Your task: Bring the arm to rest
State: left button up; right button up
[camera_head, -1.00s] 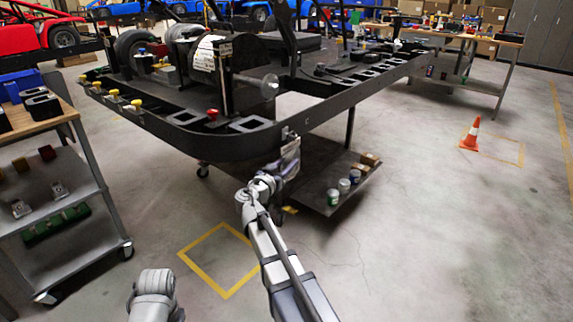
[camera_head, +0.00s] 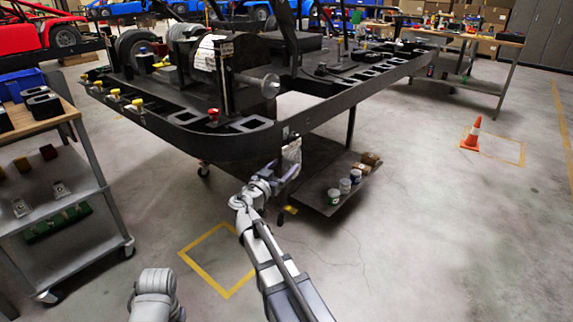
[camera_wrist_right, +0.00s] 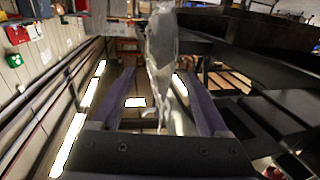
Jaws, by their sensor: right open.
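My right arm reaches up from the bottom of the head view. Its gripper (camera_head: 283,174) is just below the front rim of the black kart stand (camera_head: 215,140). In the right wrist view the two purple fingers of the gripper (camera_wrist_right: 157,78) stand apart. A crumpled grey-white cloth (camera_wrist_right: 163,45) hangs beyond and partly between them; I cannot tell whether it touches a finger. The cloth (camera_head: 292,150) also shows in the head view, hanging at the stand's rim. Of my left arm only a link shows at the bottom left; its gripper is out of view.
A lower shelf (camera_head: 318,203) with several cans and small boxes lies right of my right gripper. A grey cart (camera_head: 95,235) stands at the left. An orange cone (camera_head: 471,134) stands on the right. Open floor lies in front and to the right.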

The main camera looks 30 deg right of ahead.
jog(key=shift+v, duration=2.35)
jog(key=s+a+f+n+g+y, duration=0.5)
jog(key=s+a+f+n+y, duration=0.15)
jog(key=s+a+f, duration=0.55)
jog(key=s+a+f+n+g+y, duration=0.55)
jog(key=s+a+f+n, duration=0.3)
jog(key=s+a, duration=0.4)
notch_tip(320, 180, up, 34)
jog(key=a+y+p, duration=0.1)
jog(key=a+p, duration=0.1)
jog(key=p, duration=3.3)
jog(key=shift+w+a, duration=0.2)
jog(key=shift+a, duration=0.15)
